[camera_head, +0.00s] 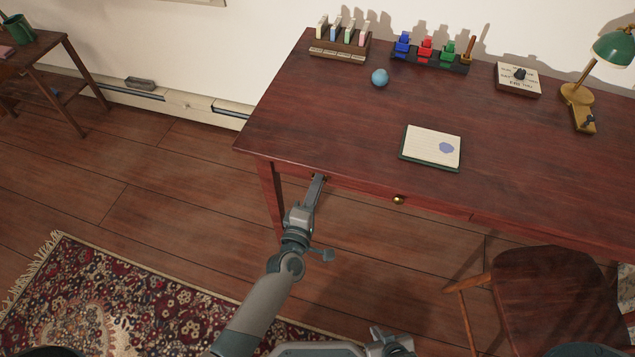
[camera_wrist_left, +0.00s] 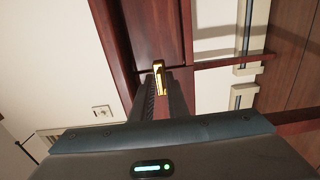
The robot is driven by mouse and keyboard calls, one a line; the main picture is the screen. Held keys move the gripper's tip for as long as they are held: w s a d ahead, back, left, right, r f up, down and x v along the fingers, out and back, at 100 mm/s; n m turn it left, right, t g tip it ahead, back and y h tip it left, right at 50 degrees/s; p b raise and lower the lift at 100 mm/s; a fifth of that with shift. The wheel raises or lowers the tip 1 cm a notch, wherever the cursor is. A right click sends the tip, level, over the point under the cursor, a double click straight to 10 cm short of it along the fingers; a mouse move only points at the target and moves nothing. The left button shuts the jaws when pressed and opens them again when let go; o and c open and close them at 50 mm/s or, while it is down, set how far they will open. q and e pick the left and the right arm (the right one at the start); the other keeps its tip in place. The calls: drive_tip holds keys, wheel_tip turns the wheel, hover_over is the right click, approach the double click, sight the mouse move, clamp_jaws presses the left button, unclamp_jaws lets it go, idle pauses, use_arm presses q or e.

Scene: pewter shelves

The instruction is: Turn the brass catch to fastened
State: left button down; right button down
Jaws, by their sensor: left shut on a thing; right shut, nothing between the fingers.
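The brass catch (camera_wrist_left: 158,74) shows in the left wrist view as a small bright yellow bar on the red-brown wood of the desk front. My left gripper (camera_wrist_left: 160,86) is shut on it, with the fingertips at its near end. In the head view my left gripper (camera_head: 318,180) reaches the desk's front edge near the left leg and hides most of the catch. I cannot tell clearly which way the catch is turned. My right gripper (camera_head: 390,343) is low in the head view, shut and empty, away from the desk.
The desk (camera_head: 340,120) has a round brass drawer knob (camera_head: 398,199) to the right of my left gripper. A notepad (camera_head: 431,147), blue ball (camera_head: 380,77) and lamp (camera_head: 613,48) stand on top. A wooden chair (camera_head: 548,290) is at right, a patterned rug (camera_head: 110,300) at left.

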idle(0.3)
use_arm(q)
drive_tip(key=c, duration=1.9)
unclamp_jaws()
drive_tip(key=shift+s, duration=0.2)
